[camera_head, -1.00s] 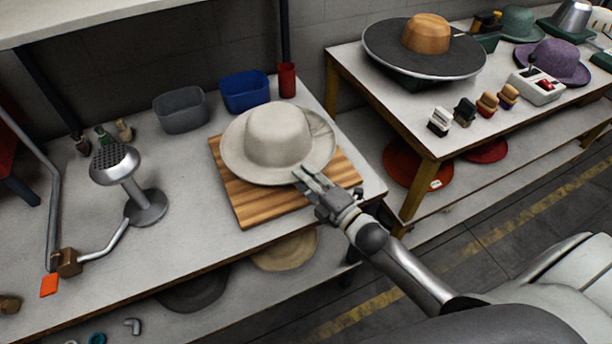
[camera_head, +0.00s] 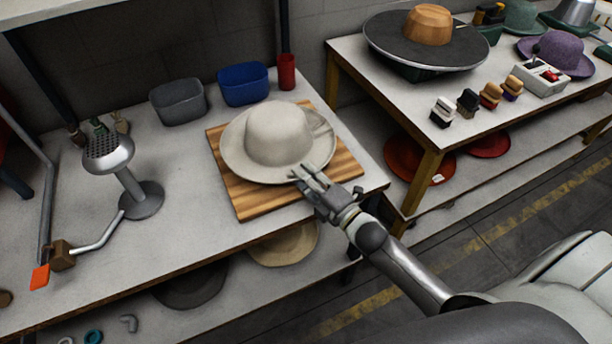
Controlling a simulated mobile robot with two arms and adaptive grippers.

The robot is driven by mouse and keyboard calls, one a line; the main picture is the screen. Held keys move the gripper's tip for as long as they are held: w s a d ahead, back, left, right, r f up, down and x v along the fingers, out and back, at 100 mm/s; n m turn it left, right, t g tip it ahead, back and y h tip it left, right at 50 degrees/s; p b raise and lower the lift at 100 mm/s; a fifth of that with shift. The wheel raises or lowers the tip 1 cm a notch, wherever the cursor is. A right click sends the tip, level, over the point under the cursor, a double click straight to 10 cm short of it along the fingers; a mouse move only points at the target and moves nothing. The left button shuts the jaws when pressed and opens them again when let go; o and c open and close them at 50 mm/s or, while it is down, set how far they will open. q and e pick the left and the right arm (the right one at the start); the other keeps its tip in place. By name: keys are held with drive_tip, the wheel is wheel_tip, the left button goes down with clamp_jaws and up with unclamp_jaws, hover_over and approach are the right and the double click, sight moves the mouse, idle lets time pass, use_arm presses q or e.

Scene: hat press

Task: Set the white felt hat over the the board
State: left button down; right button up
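The white felt hat (camera_head: 278,135) is over the striped wooden board (camera_head: 250,201) on the left table, crown up. Its brim covers the back and middle of the board; the front strip and right corner stay bare. I cannot tell whether the whole brim touches the board. My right gripper (camera_head: 302,173) is at the front right edge of the brim, above the board. Its two fingertips meet or overlap the brim edge in this view; whether they pinch it is unclear. My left gripper is not in view.
A steamer on a stand (camera_head: 139,196) is left of the board. A grey bin (camera_head: 178,103), a blue bin (camera_head: 245,86) and a red cup (camera_head: 287,72) stand behind it. The right table (camera_head: 400,98) holds other hats and brushes. The table between steamer and board is clear.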

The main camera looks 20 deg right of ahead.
drive_tip(key=o, duration=0.3)
drive_tip(key=shift+s+a+f, duration=0.1)
drive_tip(key=shift+s+f, duration=0.2)
drive_tip(key=shift+f, duration=0.35)
drive_tip(key=shift+s+f, duration=0.1)
drive_tip(key=shift+s, duration=0.05)
drive_tip(key=shift+s+f, duration=0.1)
drive_tip(key=shift+s, duration=0.15)
drive_tip(key=shift+d+r+v, duration=0.1)
drive_tip(key=shift+r+v, duration=0.2)
drive_tip(key=shift+v, duration=1.5)
drive_tip(key=shift+d+r+v, duration=0.1)
drive_tip(key=shift+r+v, duration=0.25)
drive_tip(key=shift+v, duration=1.45)
drive_tip(key=shift+d+r+v, duration=0.1)
drive_tip(key=shift+r+v, duration=0.2)
drive_tip(key=shift+v, duration=1.5)
drive_tip(key=shift+w, duration=0.1)
